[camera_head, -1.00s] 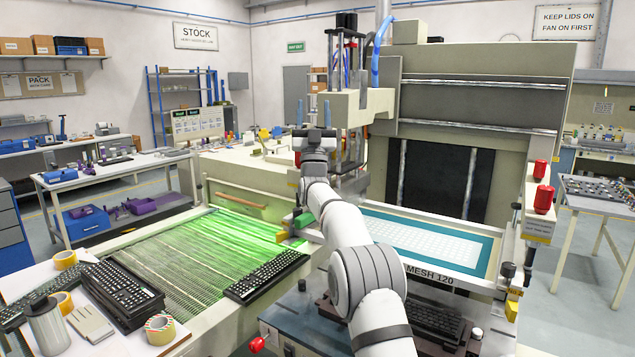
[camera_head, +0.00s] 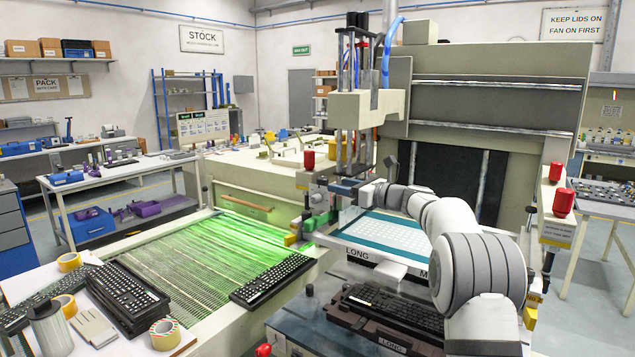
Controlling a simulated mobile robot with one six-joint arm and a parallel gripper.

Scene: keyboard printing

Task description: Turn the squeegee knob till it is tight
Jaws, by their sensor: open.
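The grey print head (camera_head: 357,107) of the printing machine hangs over the screen. Below it, small dark and grey fittings sit around the squeegee holder. I cannot tell for sure which of them is the squeegee knob; a small dark knob-like piece (camera_head: 322,181) shows at the left end of the holder. My white arm reaches in from the lower right. My gripper (camera_head: 338,188) is open and points left, close to these fittings under the print head. Its fingertips are small and partly mixed with the fittings, so I cannot tell whether they touch or surround the knob.
Red caps (camera_head: 308,160) stand by the screen frame, with more at right (camera_head: 563,203). A green-lit conveyor (camera_head: 205,272) carrying a keyboard (camera_head: 272,279) is at left.

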